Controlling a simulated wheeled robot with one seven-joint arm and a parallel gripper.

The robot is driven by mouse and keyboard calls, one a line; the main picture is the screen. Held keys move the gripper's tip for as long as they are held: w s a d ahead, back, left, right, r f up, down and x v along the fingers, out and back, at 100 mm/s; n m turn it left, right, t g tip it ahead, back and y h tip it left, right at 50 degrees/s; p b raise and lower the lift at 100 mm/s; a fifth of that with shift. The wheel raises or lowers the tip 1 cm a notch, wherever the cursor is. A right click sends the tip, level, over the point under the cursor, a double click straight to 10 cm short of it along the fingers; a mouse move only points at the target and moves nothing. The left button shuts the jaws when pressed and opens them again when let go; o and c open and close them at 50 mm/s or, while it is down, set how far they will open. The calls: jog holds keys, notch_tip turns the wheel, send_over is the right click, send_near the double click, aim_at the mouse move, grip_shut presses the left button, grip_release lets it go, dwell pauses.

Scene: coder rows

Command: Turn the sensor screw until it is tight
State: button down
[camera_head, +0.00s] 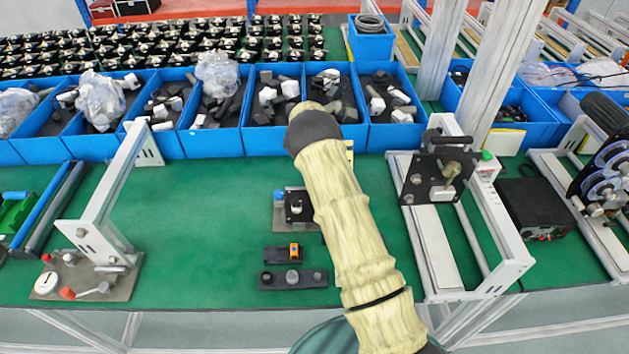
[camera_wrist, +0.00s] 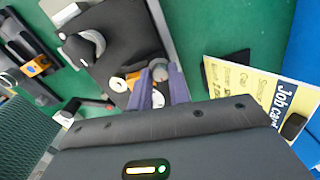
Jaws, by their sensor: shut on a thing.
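In the wrist view, my gripper (camera_wrist: 159,72) has its two purple fingers closed around a small grey metal screw head (camera_wrist: 158,74) at the edge of a black fixture (camera_wrist: 112,38). A white and orange round part (camera_wrist: 119,84) sits just left of the fingers. The screw's shaft and seat are hidden. A curved metal piece (camera_wrist: 92,44) stands on the fixture. In the head view, a fixture with a black block (camera_head: 297,207) shows beside my pale sleeved arm, which covers my gripper. A small orange part (camera_head: 294,251) sits on a black piece in front.
A yellow job card (camera_wrist: 262,92) lies right of the fingers in the wrist view. Blue bins (camera_head: 215,140) of parts line the back. A white frame (camera_head: 490,230) stands on the right and an angled white stand (camera_head: 100,200) on the left. Green bench between is mostly clear.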

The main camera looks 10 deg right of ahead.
jog(key=c, duration=1.4)
grip_release()
jog(key=shift+c, duration=0.2)
jog(key=shift+r, duration=0.1)
jog(key=shift+r+p, duration=1.4)
jog(key=shift+r, duration=1)
